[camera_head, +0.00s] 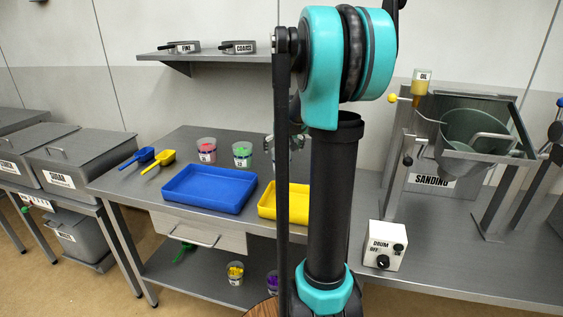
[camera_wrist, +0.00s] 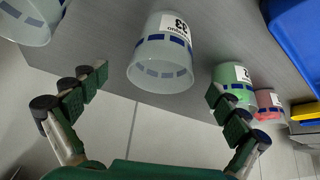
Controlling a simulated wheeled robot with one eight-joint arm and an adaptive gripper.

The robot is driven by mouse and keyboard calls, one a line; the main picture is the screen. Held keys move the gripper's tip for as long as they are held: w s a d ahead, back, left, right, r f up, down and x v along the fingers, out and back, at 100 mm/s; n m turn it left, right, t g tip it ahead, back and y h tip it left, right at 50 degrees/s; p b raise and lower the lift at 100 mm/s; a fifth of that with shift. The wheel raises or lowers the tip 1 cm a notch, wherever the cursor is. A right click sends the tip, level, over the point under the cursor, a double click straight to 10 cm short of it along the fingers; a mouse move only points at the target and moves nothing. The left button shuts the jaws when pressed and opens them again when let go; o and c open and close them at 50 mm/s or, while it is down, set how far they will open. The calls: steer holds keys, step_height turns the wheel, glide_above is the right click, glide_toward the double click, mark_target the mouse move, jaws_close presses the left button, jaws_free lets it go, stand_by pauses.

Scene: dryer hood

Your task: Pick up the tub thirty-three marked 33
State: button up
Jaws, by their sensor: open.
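In the wrist view the tub marked 33 (camera_wrist: 162,62) is a translucent, pale tub with a blue dashed band and a white label, its number upside down in the picture. It sits on the grey table beyond and between the spread fingertips of my gripper (camera_wrist: 157,88). My gripper is open and empty, with a visible gap to the tub. In the head view my gripper (camera_head: 294,140) is mostly hidden behind my arm, and the tub there is largely covered.
In the wrist view a green tub (camera_wrist: 228,80) and a red tub (camera_wrist: 266,101) stand to the right; another pale tub (camera_wrist: 28,22) is at upper left. In the head view a blue tray (camera_head: 207,207) and a yellow tray (camera_head: 268,217) lie in front; scoops (camera_head: 160,163) lie left.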

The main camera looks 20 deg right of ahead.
steer(key=shift+x, duration=2.7)
steer(key=shift+a, duration=0.1)
steer(key=c, duration=1.2)
